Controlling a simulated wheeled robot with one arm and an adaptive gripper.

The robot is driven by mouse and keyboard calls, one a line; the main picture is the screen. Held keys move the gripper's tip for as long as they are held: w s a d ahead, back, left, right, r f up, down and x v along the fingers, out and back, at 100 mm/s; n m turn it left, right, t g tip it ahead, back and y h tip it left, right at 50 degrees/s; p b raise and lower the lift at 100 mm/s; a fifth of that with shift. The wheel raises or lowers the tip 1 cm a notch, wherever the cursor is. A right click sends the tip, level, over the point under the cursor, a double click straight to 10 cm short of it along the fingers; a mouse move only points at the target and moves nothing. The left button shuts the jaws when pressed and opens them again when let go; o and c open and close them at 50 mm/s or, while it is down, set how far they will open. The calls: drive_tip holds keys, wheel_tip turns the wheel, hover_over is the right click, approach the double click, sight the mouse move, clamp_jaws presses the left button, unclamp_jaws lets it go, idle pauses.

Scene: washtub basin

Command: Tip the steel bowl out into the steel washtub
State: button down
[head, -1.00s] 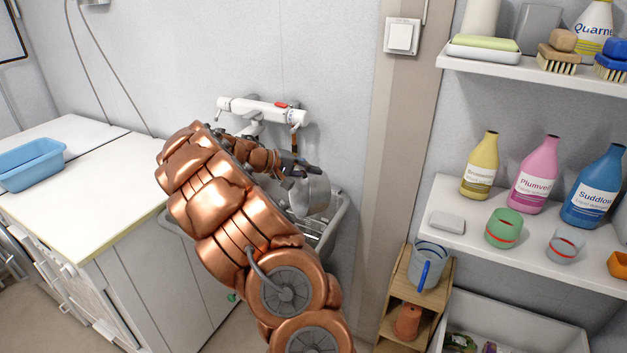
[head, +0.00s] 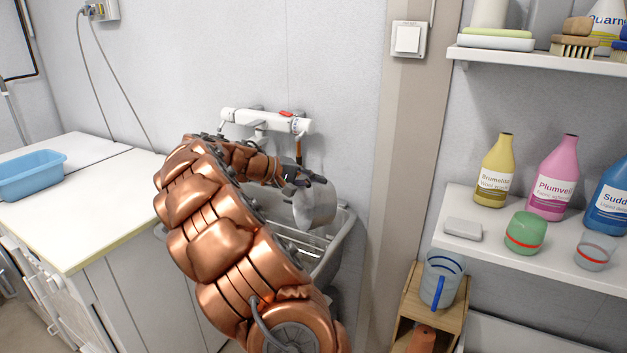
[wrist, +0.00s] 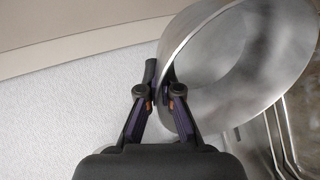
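The steel bowl (head: 317,204) hangs tilted well onto its side over the steel washtub (head: 346,240) in the head view. My gripper (head: 302,180) is at its upper left edge. In the wrist view, my gripper's fingers (wrist: 163,92) are closed on the bowl's rim, with the wall between the tips. The bowl (wrist: 245,55) fills the upper right there, its inside partly in view and no contents visible. Bent metal bars and part of the washtub (wrist: 305,110) show below it. My arm hides the left part of the washtub in the head view.
A white mixer tap (head: 265,122) is on the wall just above the washtub. A white-topped counter (head: 85,215) with a blue basin (head: 30,174) stands left. A wooden stand with a blue-handled jug (head: 441,280) and shelves of bottles (head: 495,172) stand right.

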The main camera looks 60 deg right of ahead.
drive_tip(key=shift+s+d+f+t+y+p, duration=0.15)
drive_tip(key=shift+s+d+t+y+p, duration=0.45)
drive_tip(key=shift+p, duration=0.45)
drive_tip(key=s+d+f+t+y+p, duration=0.4)
drive_tip(key=d+f+t+y+p, duration=0.2)
drive_tip(key=p, duration=1)
drive_tip(key=t+y, duration=0.2)
drive_tip(key=y, duration=0.2)
drive_tip(key=shift+s+f+t+y+p, duration=0.25)
drive_tip(key=shift+f+t+y+p, duration=0.1)
drive_tip(key=shift+t+y, duration=0.05)
drive_tip(key=shift+a, duration=0.1)
